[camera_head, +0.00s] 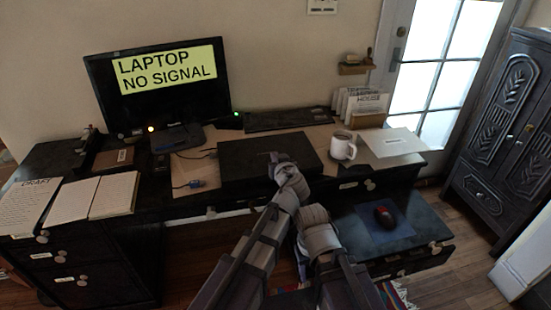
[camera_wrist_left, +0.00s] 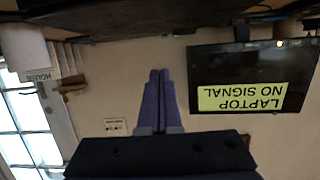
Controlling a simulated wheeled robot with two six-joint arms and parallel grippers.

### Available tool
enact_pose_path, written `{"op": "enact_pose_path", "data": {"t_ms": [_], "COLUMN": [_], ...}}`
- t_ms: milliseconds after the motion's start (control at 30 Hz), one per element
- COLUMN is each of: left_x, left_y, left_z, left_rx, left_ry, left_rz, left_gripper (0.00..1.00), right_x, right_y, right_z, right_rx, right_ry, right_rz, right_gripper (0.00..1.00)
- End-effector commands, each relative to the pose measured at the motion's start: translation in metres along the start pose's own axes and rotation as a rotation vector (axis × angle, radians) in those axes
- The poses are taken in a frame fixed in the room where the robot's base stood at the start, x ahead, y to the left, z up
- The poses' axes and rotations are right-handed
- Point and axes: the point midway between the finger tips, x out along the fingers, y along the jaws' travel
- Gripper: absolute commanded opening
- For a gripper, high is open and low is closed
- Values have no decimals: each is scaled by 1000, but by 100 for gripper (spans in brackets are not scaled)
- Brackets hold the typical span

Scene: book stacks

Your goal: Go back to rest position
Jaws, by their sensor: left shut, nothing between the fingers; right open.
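My left gripper (camera_head: 274,157) is raised over the front of the desk, in front of a flat black case (camera_head: 240,168). In the left wrist view, which is upside down, its two purple-grey fingers (camera_wrist_left: 159,100) are together with nothing between them, against the bare wall. My right gripper (camera_head: 313,214) is just right of and below the left one, near the desk's front edge. It is open and seems empty; its fingers are mostly hidden. Both forearms run side by side from the bottom of the head view.
A monitor (camera_head: 125,105) reading "LAPTOP NO SIGNAL" stands behind. A white mug (camera_head: 342,147) is close right of the grippers. A pulled-out drawer (camera_head: 425,238) holds a mouse (camera_head: 384,216) on a blue mat. An open book (camera_head: 92,199) lies left.

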Motion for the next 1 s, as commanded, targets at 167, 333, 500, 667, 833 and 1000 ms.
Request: {"op": "enact_pose_path", "data": {"t_ms": [167, 333, 500, 667, 833, 1000], "left_x": [-1, -1, -2, -22, -60, -94], "left_y": [0, -6, -57, -122, -158, -168], "left_z": [-3, 1, 33, 93, 149, 179], "left_rx": [1, 3, 38, 105, 171, 210], "left_ry": [1, -13, -164, -465, -775, -973], "left_rz": [1, -12, -107, -181, -126, -14], "left_gripper": [0, 0, 0, 0, 0, 0], "right_x": [-3, -2, -2, -2, -2, -2], "right_y": [0, 0, 0, 0, 0, 0], "right_z": [0, 0, 0, 0, 0, 0], "right_rx": [0, 0, 0, 0, 0, 0], "right_ry": [0, 0, 0, 0, 0, 0], "right_rz": [0, 0, 0, 0, 0, 0], "right_gripper": [56, 56, 56, 56, 56, 56]}}
